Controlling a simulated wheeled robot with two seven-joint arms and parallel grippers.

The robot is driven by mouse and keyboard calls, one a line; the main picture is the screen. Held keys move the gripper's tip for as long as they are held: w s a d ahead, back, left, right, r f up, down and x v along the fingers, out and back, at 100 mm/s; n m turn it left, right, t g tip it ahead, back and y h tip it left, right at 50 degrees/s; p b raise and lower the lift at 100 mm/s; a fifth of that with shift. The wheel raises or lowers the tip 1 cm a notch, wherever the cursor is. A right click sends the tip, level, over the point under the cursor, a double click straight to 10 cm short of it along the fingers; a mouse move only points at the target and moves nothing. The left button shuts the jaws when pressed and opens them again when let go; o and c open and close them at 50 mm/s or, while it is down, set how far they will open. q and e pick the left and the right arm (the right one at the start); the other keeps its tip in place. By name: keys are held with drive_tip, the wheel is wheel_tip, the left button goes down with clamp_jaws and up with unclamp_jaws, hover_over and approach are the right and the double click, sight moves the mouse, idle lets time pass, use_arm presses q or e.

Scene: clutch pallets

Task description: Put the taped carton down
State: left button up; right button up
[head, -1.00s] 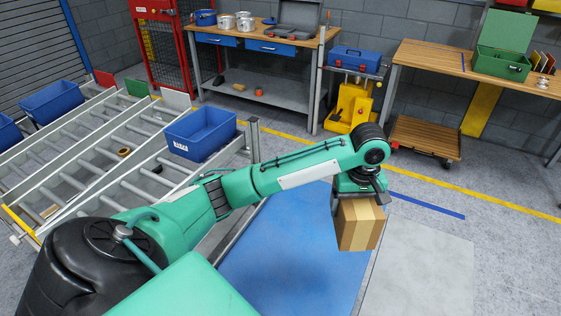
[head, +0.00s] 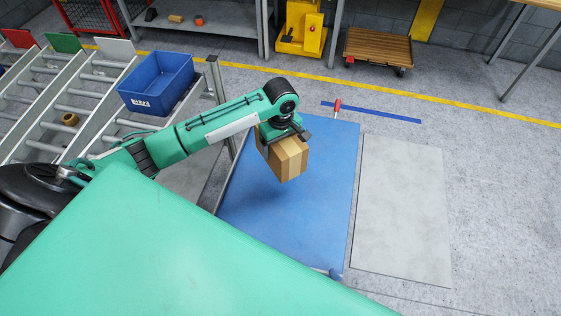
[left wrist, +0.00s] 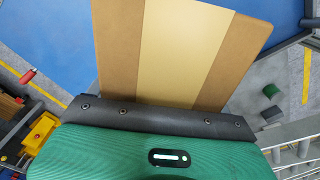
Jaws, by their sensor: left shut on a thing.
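The taped carton (head: 288,157) is a brown box with a paler band of tape. My left gripper (head: 283,137) is shut on it and holds it over the blue mat (head: 325,190). A shadow on the mat below suggests the carton is held clear of the surface. In the left wrist view the carton (left wrist: 185,50) fills the upper middle, against the gripper's dark edge, with the blue mat behind it. The fingertips are largely hidden. My right gripper is not in view.
A pale grey slab (head: 402,210) lies right of the mat. Left is a roller conveyor (head: 85,95) with a blue bin (head: 157,82) and a metal post (head: 218,85). A wooden dolly (head: 378,47) stands behind.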

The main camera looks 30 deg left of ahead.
use_arm(q)
wheel_tip(320, 180, down, 10)
drive_tip(key=shift+r+p, duration=0.25)
drive_tip(key=shift+p, duration=0.2)
drive_tip(key=shift+f, duration=0.15)
drive_tip(key=o, duration=1.3)
wheel_tip(320, 180, up, 12)
drive_tip(key=shift+r+b, duration=0.15)
drive_tip(key=shift+b, duration=0.5)
